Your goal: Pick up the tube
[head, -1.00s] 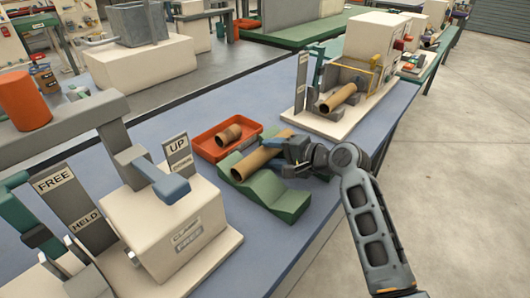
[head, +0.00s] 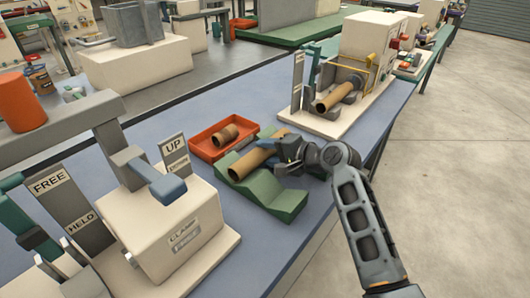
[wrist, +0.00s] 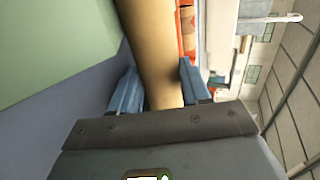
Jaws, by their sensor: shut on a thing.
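A brown cardboard tube (head: 250,162) lies along the green V-shaped cradle (head: 277,201) on the blue bench. My gripper (head: 281,149) is at the tube's far right end and is shut on it. In the wrist view the tube (wrist: 153,45) runs between the two blue fingers (wrist: 160,90), one on each side. The gripped end is partly hidden by the gripper in the head view. I cannot tell whether the tube is clear of the cradle.
A red tray (head: 207,152) with a short brown tube (head: 225,135) stands behind the cradle. A cream clamp machine (head: 172,225) stands at the left front. Another machine with a brown tube (head: 338,97) stands behind to the right. Open floor lies right of the bench.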

